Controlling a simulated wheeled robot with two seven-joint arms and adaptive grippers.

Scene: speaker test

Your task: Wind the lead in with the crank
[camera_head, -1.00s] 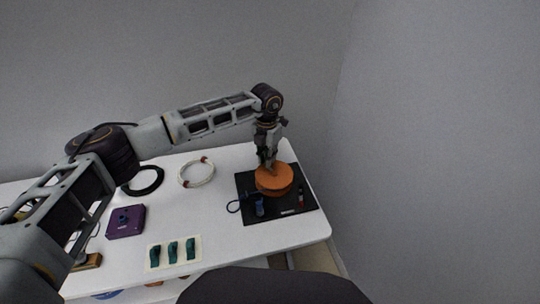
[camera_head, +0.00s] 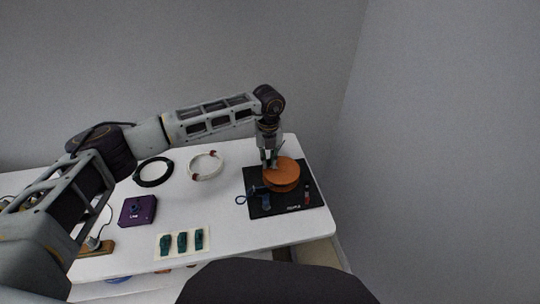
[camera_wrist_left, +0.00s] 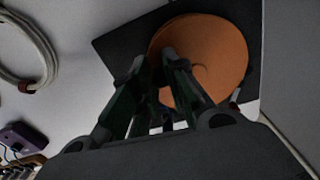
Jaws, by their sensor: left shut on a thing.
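An orange round reel (camera_head: 286,178) sits on a black mat (camera_head: 292,208) at the right end of the white table. It also shows from above in the wrist view (camera_wrist_left: 222,50). My left gripper (camera_head: 270,164) points down at the reel's left edge. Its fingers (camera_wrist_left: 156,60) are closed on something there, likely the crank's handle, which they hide. My right gripper is not in view.
A white cable coil (camera_head: 206,177) and a black coil (camera_head: 146,182) lie to the left. A purple box (camera_head: 138,214) and a pale card with teal pieces (camera_head: 165,254) lie nearer the front. A small red item (camera_head: 307,198) is on the mat's right.

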